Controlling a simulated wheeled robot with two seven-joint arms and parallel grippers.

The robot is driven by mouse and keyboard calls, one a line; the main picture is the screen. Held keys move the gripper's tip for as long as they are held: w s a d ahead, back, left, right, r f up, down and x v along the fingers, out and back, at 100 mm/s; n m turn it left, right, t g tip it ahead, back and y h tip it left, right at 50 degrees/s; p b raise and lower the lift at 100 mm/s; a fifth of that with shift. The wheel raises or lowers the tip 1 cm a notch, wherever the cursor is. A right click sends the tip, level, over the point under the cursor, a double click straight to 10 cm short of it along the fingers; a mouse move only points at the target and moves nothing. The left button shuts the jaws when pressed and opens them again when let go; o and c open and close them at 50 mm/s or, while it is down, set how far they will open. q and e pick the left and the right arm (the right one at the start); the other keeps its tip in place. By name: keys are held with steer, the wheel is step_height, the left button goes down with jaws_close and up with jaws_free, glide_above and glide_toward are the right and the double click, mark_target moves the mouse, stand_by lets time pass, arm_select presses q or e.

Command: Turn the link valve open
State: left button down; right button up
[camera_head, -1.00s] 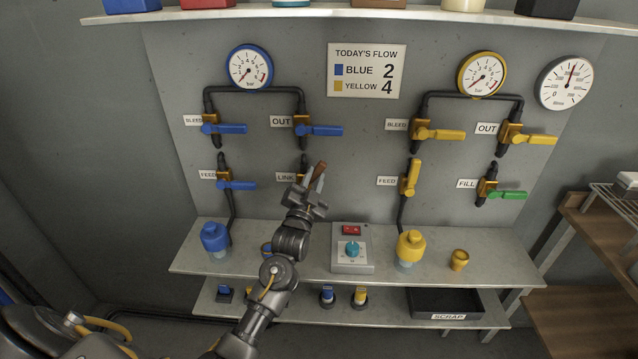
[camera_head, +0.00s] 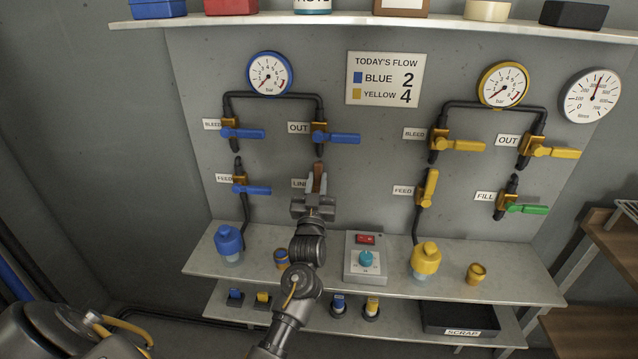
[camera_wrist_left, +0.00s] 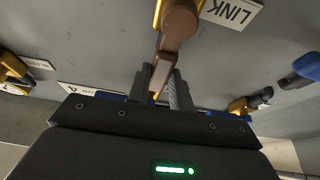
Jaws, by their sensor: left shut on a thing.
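The link valve has a brown lever (camera_head: 318,178) that stands about upright in the head view, just right of the partly covered LINK label (camera_head: 299,184). The gripper hides part of the valve body and pipe. In the left wrist view, the brown lever (camera_wrist_left: 164,55) runs down from its round hub between my two fingers (camera_wrist_left: 160,85), beside the LINK label (camera_wrist_left: 233,12). My right gripper is not in view.
Blue-handled valves sit close by, FEED (camera_head: 252,189) to the left and OUT (camera_head: 338,138) above. The yellow FEED lever (camera_head: 428,188) is to the right. A shelf (camera_head: 210,262) below holds a blue bottle (camera_head: 229,241) and a control box (camera_head: 365,260).

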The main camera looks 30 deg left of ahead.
arm_select(q)
steer(key=shift+f, duration=0.1)
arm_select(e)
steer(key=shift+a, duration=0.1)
arm_select(q)
steer(key=c, duration=1.2)
jaws_free()
steer(key=shift+c, duration=0.2)
steer(key=shift+s, duration=0.1)
steer(key=shift+s+d+f, duration=0.15)
steer(key=shift+s+f, duration=0.05)
steer(key=shift+s, duration=0.05)
steer(key=b+v, duration=0.2)
steer(key=v, duration=0.8)
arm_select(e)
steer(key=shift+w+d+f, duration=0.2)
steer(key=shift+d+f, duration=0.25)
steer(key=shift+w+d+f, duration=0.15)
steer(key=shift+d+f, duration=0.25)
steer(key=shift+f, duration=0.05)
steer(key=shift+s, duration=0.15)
